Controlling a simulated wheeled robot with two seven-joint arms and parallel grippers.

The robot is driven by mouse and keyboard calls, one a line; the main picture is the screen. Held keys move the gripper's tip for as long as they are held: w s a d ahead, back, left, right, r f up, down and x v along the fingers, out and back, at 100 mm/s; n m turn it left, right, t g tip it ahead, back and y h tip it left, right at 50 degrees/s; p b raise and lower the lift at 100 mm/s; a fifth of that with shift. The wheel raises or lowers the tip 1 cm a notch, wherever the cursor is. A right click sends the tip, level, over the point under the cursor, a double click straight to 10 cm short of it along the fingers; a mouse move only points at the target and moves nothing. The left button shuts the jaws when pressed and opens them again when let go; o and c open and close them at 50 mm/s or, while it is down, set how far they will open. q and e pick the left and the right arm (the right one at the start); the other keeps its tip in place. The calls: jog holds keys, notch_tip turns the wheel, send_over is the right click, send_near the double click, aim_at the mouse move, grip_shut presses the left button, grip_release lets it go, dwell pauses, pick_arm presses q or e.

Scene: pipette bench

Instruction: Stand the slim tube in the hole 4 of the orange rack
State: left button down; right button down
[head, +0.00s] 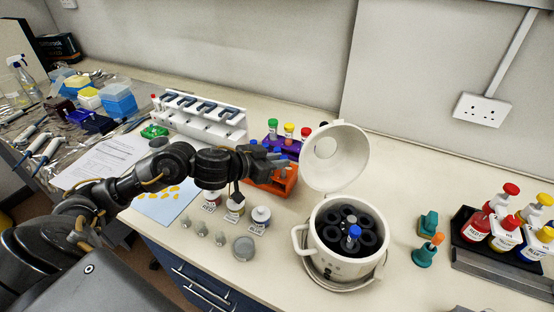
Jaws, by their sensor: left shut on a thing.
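The orange rack (287,187) stands on the bench in the middle of the view, just left of the open lid of a white centrifuge. My left gripper (273,157) is over the back left part of this rack and is shut on the slim tube. The tube is mostly hidden by the gripper, so I cannot tell whether its lower end is in a hole. Small blue parts show by the fingertips and in the rack. The hole numbers are too small to read. My right gripper is not in view.
A purple rack (270,150) with capped tubes stands close behind. The centrifuge (322,262) holds a blue-capped tube (352,234); its raised lid (350,150) is close right. Labelled jars (261,217) stand in front. A white pipette stand (225,128) is behind left.

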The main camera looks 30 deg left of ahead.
pick_arm(q)
jog(key=shift+f+b, duration=0.35)
jog(key=shift+f, duration=0.25)
jog(key=c, duration=1.2)
grip_release()
jog(key=shift+c, duration=0.2)
jog(key=p+v, duration=0.3)
jog(key=v, duration=0.7)
jog(key=shift+s+a+r, duration=0.2)
jog(key=shift+s, duration=0.15)
